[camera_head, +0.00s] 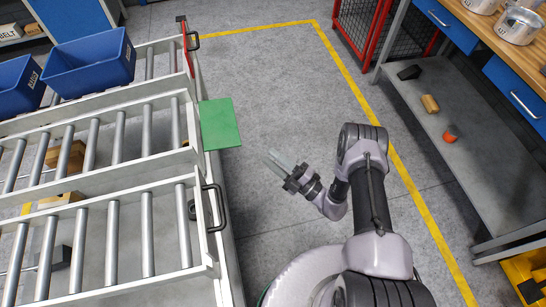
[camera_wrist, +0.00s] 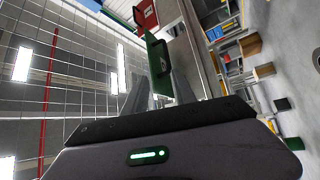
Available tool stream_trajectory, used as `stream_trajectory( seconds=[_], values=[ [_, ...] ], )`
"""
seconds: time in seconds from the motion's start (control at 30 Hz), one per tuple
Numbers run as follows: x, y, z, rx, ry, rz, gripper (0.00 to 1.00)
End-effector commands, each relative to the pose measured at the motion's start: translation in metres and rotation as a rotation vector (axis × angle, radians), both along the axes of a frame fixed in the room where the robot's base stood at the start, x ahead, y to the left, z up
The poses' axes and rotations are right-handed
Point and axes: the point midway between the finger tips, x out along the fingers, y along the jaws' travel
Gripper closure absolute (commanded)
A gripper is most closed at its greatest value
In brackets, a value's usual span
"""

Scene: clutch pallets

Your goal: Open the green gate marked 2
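The green gate (camera_head: 219,123) is a flat panel at the right end of the middle roller lane. In the head view its broad face shows and it sticks out past the lane's end, seemingly tilted outward; I see no number on it. In the wrist view the green gate (camera_wrist: 158,64) shows beyond and between my fingertips. My gripper (camera_head: 279,160) is to the right of the gate, apart from it. In the wrist view my gripper (camera_wrist: 160,82) has a gap between its fingers and holds nothing.
A red gate (camera_head: 186,46) closes the far lane, with a black handle. The near lane has a black handle (camera_head: 215,207) at its end. Blue bins (camera_head: 90,65) sit on the far lane. A workbench (camera_head: 450,120) stands at right. The floor between is clear.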

Motion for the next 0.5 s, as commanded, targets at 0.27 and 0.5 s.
stream_trajectory(
  seconds=[0.27, 0.5],
  values=[
    [0.001, 0.03, 0.01, -0.089, -0.017, -0.061, 0.95],
    [-0.051, 0.107, 0.035, -0.741, -0.17, -0.271, 1.0]
  ],
)
